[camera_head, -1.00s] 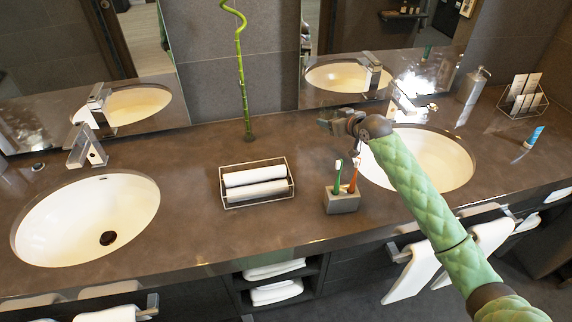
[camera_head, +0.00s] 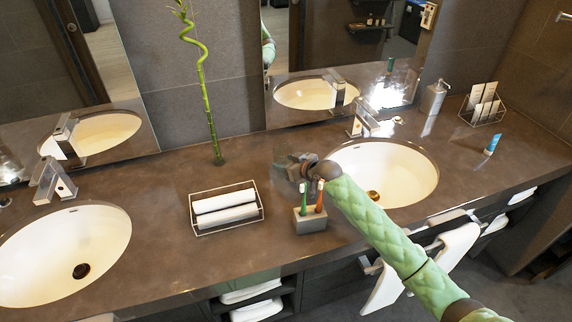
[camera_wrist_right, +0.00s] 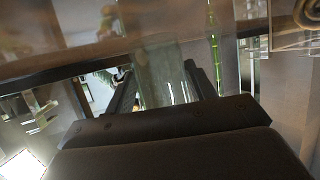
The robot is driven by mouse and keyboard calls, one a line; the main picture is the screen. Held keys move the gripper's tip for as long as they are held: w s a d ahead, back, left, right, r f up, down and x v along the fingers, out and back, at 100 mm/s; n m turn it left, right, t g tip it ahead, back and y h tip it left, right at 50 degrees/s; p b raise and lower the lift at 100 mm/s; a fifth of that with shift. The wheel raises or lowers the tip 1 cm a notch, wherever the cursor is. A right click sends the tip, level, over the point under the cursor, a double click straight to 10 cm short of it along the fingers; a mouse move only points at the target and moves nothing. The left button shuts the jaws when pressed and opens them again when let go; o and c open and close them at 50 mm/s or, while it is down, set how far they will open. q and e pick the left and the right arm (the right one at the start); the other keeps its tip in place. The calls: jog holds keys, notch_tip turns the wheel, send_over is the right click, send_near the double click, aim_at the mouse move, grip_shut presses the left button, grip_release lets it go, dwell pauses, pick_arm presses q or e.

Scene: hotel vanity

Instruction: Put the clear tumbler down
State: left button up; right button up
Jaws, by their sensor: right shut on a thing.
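My right gripper (camera_head: 290,168) is over the counter, left of the right sink and just behind the toothbrush holder. In the wrist view, its two dark fingers (camera_wrist_right: 160,88) are shut on the clear tumbler (camera_wrist_right: 163,72), which shows as a see-through greyish shape between them. In the head view the tumbler is very faint against the dark counter and wall. I cannot tell whether its base touches the counter. My left gripper is not in view.
A grey holder (camera_head: 310,221) with two toothbrushes stands close in front of the gripper. A wire basket (camera_head: 228,224) of rolled towels is to the left, with a bamboo stalk (camera_head: 204,105) behind it. The right sink (camera_head: 405,172) is beside my arm. Bare counter (camera_head: 262,170) lies between the basket and gripper.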

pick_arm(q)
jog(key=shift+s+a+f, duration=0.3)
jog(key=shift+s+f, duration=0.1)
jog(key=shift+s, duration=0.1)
pick_arm(e)
jog(key=shift+f, duration=0.8)
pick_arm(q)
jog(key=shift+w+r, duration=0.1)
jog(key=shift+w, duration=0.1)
pick_arm(e)
jog(key=shift+s+f, duration=0.1)
jog(key=shift+f, duration=0.35)
